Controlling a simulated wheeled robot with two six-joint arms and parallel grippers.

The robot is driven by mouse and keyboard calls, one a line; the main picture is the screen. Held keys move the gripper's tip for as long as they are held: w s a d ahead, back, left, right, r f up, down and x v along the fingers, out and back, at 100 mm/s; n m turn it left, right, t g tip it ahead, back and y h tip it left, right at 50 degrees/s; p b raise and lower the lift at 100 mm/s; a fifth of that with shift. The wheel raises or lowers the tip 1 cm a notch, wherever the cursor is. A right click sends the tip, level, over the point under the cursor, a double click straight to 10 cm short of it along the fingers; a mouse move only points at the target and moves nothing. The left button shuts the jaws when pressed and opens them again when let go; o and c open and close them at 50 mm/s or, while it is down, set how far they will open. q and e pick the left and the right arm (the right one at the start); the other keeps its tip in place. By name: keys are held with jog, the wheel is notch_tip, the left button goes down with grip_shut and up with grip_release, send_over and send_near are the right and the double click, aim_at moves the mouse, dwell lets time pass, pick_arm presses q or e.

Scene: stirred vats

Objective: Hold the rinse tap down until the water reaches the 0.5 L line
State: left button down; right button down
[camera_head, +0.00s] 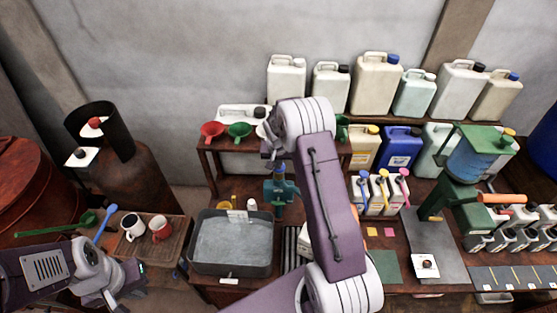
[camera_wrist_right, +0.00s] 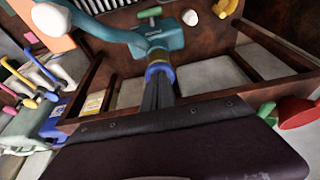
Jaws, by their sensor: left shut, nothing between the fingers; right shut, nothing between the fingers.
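The teal rinse tap (camera_head: 281,192) stands behind the right side of the grey basin (camera_head: 207,266), partly hidden by my right arm. In the right wrist view, the tap (camera_wrist_right: 190,38) has a blue and yellow banded top. My right gripper (camera_wrist_right: 159,88) is shut and empty, with its dark fingertips at that banded top. I cannot tell whether they press it. My left gripper (camera_head: 130,288) is shut and empty at the lower left, in front of the mug tray. I cannot make out a 0.5 L line or a water level.
A white mug (camera_head: 132,227) and a red mug (camera_head: 160,229) stand on a wooden tray, left of the basin. Red (camera_head: 212,129) and green (camera_head: 239,130) funnels sit in the rack behind the tap. Canisters line the back shelf. A green press-like stand (camera_head: 462,208) is at right.

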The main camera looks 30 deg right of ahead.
jog(key=shift+s+f, duration=0.2)
jog(key=shift+f, duration=0.1)
jog(key=r+p, duration=0.3)
jog(key=r, duration=0.2)
jog(key=shift+w, duration=0.2)
jog(key=r+b, duration=0.2)
notch_tip(320, 180, up, 7)
jog(key=b, duration=0.2)
send_over(278, 172)
jog(key=s+a, duration=0.1)
jog(key=s, duration=0.1)
jog(key=shift+a, duration=0.1)
